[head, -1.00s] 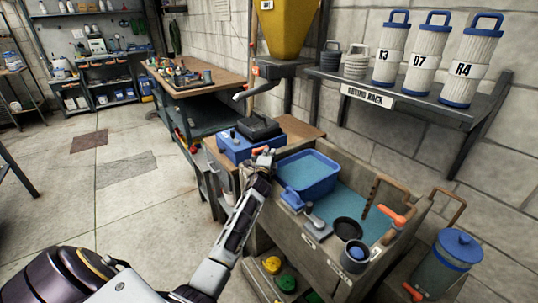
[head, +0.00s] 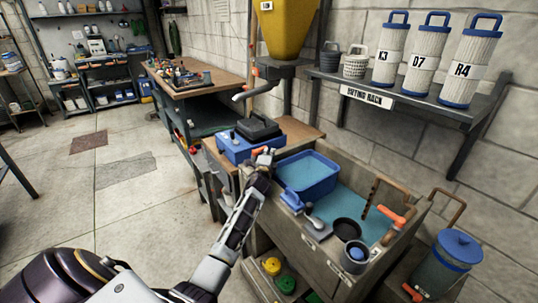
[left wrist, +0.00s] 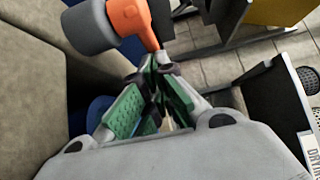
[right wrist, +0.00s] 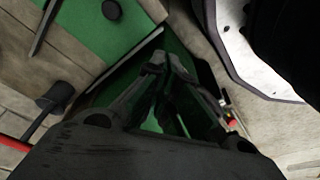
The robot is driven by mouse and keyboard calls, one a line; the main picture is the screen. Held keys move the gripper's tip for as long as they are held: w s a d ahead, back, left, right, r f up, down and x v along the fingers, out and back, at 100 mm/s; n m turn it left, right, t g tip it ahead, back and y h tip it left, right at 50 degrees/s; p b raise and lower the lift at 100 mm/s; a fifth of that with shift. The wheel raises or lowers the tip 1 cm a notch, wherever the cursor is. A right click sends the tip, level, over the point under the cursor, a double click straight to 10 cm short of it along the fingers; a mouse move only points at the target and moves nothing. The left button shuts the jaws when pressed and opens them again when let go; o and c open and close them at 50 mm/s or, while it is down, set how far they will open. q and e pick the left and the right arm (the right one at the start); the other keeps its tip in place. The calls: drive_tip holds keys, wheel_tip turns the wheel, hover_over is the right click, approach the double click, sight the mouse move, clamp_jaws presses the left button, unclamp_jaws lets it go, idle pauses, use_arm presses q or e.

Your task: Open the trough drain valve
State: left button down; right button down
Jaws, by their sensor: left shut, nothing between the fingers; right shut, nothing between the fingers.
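The grey stone trough (head: 290,228) stands at centre right in the head view, with water inside. An orange lever (head: 390,214) sits at its right end, and another orange handle (head: 412,292) shows low at the right. I cannot tell which is the drain valve. My left gripper (head: 264,157) is shut and empty at the trough's left back corner. In the left wrist view, its green-padded fingers (left wrist: 160,105) are close to an orange lever (left wrist: 131,20) on a grey fitting, apparently beside it; contact is unclear. My right gripper (right wrist: 165,105) is shut and empty, in the right wrist view only.
A blue basin (head: 307,176), a black pan (head: 347,232) and a grey cup (head: 355,257) crowd the trough. A blue case (head: 235,148) stands behind my left gripper. A yellow hopper (head: 287,30) hangs above.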

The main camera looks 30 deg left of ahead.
use_arm(q)
drive_tip(key=shift+w, duration=0.15)
drive_tip(key=shift+w+a, duration=1.35)
idle(0.7)
drive_tip(key=shift+s, duration=0.15)
idle(0.9)
